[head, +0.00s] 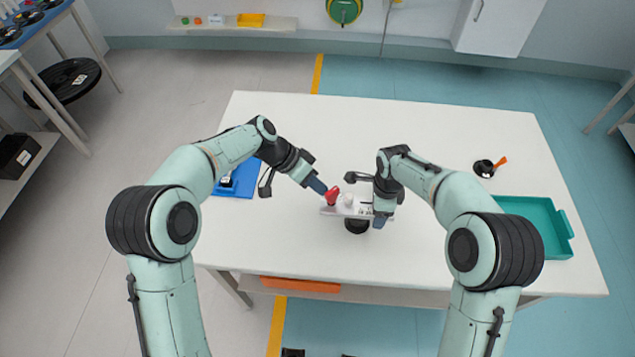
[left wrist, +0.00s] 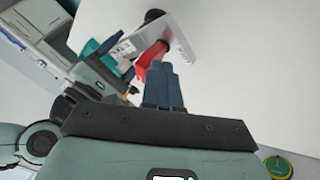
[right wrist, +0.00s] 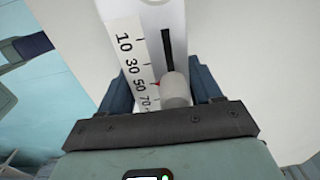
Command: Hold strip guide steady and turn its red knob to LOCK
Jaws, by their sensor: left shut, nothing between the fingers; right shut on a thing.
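The strip guide (head: 358,210) is a white plate on a dark round foot near the middle of the table. Its red knob (head: 333,195) sits at the plate's left end and also shows in the left wrist view (left wrist: 150,57). My left gripper (head: 320,188) is shut and empty, its tips right at the red knob; I cannot tell whether they touch. My right gripper (head: 381,218) is shut on the strip guide's right end. In the right wrist view its fingers flank the plate (right wrist: 150,60), with a scale, a slot and a white round knob (right wrist: 175,90). No LOCK mark is readable.
A blue mat (head: 240,182) lies left of the guide, partly behind my left arm. A teal tray (head: 560,251) is at the table's right edge. The table's back middle is clear.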

